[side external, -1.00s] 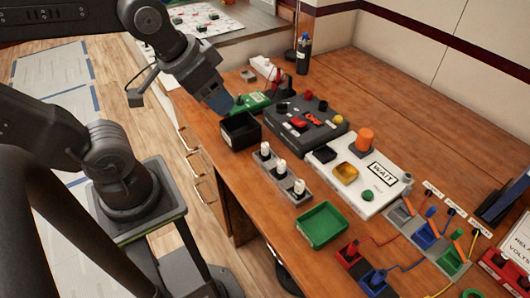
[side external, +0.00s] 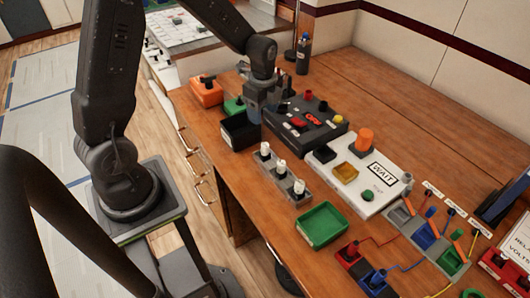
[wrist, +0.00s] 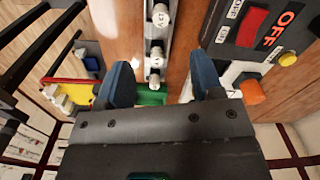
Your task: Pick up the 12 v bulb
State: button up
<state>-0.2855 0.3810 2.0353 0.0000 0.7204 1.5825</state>
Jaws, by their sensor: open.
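Three white bulbs stand upright in a grey rack: a back one (side external: 265,150), a middle one (side external: 281,166) and a front one (side external: 298,188). In the wrist view the nearest bulb (wrist: 160,18) carries a small dark label ending in "V", too small to read surely; the others line up beyond it. The grey rack (side external: 290,181) also shows there. My gripper (wrist: 158,65) is open and empty, its blue fingers apart on either side of the bulb row in the picture. In the side view my gripper (side external: 264,104) is above the bench, behind the bulbs, touching none.
A black bin (side external: 240,133) and a dark switch panel (side external: 306,123) flank the gripper. A white WAIT box (side external: 358,178) with an orange knob (side external: 365,139) stands right of the rack. A green tray (side external: 322,224) lies in front. An orange box (side external: 207,92) stands at the back left.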

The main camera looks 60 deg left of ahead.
aim_at(265, 145)
notch_tip(265, 145, down, 9)
jog(key=shift+r, duration=0.15)
jog(key=shift+w+d+f, duration=0.1)
jog(key=shift+d+f, duration=0.05)
jog(key=shift+f, duration=2.55)
jog(key=c, duration=1)
jog(key=shift+r, duration=0.1)
